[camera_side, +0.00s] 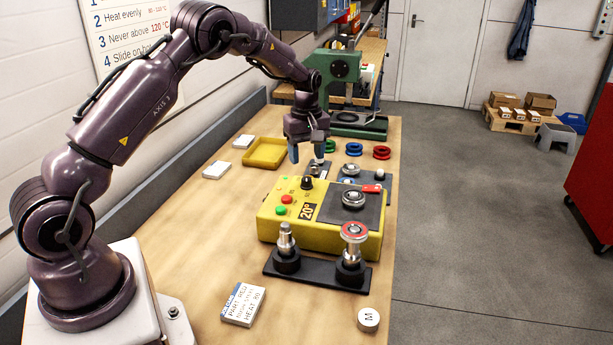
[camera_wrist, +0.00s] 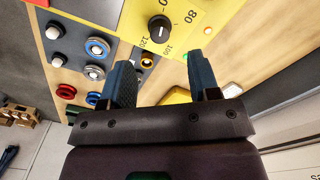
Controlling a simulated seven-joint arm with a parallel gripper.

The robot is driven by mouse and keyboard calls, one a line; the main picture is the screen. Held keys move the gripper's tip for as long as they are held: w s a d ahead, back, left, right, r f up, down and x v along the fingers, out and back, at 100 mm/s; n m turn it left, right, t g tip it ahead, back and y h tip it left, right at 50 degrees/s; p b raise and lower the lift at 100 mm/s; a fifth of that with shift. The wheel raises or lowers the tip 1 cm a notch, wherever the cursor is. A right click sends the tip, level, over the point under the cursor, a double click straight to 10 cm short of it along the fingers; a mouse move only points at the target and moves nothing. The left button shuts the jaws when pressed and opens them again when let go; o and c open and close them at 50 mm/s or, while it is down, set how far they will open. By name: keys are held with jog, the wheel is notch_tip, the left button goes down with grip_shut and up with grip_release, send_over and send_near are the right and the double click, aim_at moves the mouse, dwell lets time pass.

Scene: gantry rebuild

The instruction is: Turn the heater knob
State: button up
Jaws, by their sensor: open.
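The yellow heater (camera_side: 290,232) stands on the workbench. Its black knob (camera_side: 307,183) sits on the top panel, near a red and a green button and a display reading 20°. In the wrist view the knob (camera_wrist: 160,29) has a white pointer line, with 80, 100 and 120 printed around it. My gripper (camera_side: 307,154) is above the bench, just behind the heater and higher than the knob. In the wrist view my gripper (camera_wrist: 163,65) has its two blue fingers apart with nothing between them. The knob lies beyond the fingertips, not touched.
A bearing (camera_side: 353,199) lies on the heater's dark plate. A black stand (camera_side: 318,272) with two posts is in front. Behind are a yellow tray (camera_side: 265,153), colored rings (camera_side: 354,149) and a green press (camera_side: 340,67). A white box (camera_side: 243,304) lies at the front left.

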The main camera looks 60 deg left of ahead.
aim_at(306, 178)
notch_tip(306, 178, down, 7)
jog(key=shift+r, duration=0.2)
jog(key=c, duration=0.9)
